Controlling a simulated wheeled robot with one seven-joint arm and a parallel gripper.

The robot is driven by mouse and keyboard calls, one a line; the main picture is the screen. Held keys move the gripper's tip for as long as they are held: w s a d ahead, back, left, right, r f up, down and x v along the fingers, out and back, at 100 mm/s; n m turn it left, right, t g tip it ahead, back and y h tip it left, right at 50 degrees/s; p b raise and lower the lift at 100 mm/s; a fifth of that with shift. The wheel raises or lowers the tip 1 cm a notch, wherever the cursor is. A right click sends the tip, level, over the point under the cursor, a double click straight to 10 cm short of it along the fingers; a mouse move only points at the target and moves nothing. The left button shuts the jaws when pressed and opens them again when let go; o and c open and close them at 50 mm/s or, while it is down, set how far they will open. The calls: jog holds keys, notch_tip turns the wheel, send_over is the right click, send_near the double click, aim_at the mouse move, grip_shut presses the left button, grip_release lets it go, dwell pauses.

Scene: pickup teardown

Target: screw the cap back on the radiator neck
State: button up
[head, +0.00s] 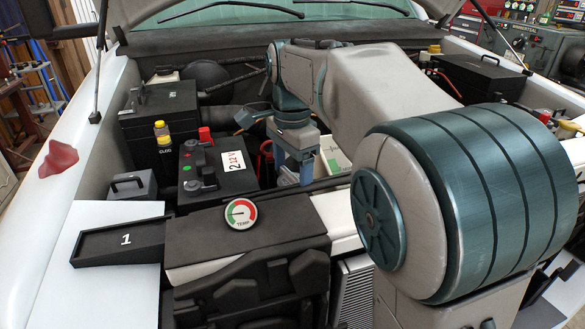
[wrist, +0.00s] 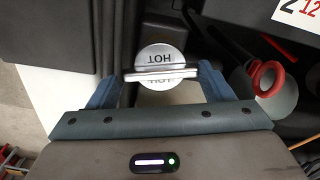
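The cap (wrist: 160,66) is a round silver disc with a raised bar across it and the word HOT on both sides of the bar. In the wrist view my gripper (wrist: 162,73) has its two blue fingers at the two ends of the bar, apparently touching it.
A battery (head: 215,176) marked 2 and 12 V stands left of my gripper. A TEMP gauge (head: 241,213) sits on the front panel. A tray (head: 120,242) marked 1 lies at left. A red ring (wrist: 265,78) shows right of the cap in the wrist view.

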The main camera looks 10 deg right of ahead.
jog(key=c, duration=0.5)
jog(key=m+p, duration=0.1)
jog(key=m, duration=0.3)
jog(key=shift+r, duration=0.1)
jog(key=shift+c, duration=0.2)
jog(key=shift+m+p, duration=0.5)
jog(key=shift+m, duration=0.6)
jog(key=o, duration=1.2)
